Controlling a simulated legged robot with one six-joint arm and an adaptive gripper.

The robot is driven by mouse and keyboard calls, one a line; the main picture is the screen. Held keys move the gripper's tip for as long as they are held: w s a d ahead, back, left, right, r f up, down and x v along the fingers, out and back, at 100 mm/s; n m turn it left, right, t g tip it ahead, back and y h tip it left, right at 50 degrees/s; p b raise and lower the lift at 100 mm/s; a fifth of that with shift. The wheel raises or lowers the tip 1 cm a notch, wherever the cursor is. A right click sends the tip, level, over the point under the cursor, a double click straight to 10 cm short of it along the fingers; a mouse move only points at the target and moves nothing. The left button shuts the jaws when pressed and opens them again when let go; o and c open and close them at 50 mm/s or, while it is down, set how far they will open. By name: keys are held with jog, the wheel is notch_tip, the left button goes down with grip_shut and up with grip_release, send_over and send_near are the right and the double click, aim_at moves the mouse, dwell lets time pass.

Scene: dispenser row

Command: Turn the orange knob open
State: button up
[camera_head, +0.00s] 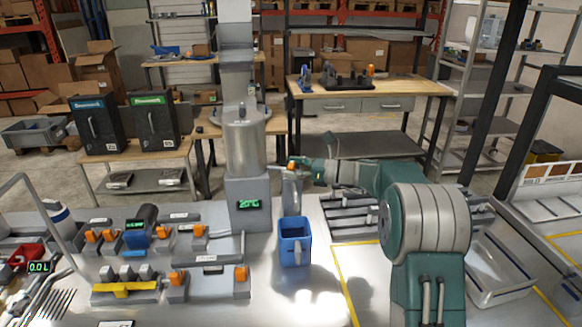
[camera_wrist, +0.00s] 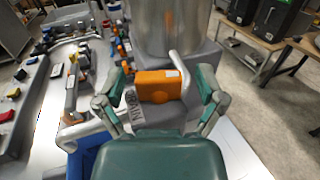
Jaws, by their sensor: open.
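The orange knob (camera_wrist: 158,86) sits at the foot of the silver dispenser tank (camera_wrist: 165,25) in the wrist view. A label that seems to read DRAIN is beside it. My gripper (camera_wrist: 158,80) is open, with one finger left and one right of the knob; clear gaps show, and neither finger appears to touch it. In the head view the tank (camera_head: 245,145) stands on a grey base with a green display, and my gripper (camera_head: 303,170) is at its right, where a small orange bit of the knob (camera_head: 291,165) shows. My gripper hides most of the knob there.
A blue jug (camera_head: 294,240) stands on the table below my gripper. Several orange-knobbed fixtures (camera_head: 200,232) and a yellow-handled block (camera_head: 122,289) crowd the left. A clear tray (camera_head: 497,285) lies at right. Bare table shows around the jug.

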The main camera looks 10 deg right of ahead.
jog(key=c, duration=1.2)
jog(key=shift+o, duration=0.2)
jog(key=shift+n+g+y, duration=0.5)
jog(key=shift+n+g, duration=1.5)
jog(key=shift+g, duration=0.9)
jog(key=o, duration=1.2)
jog(key=shift+c, duration=0.2)
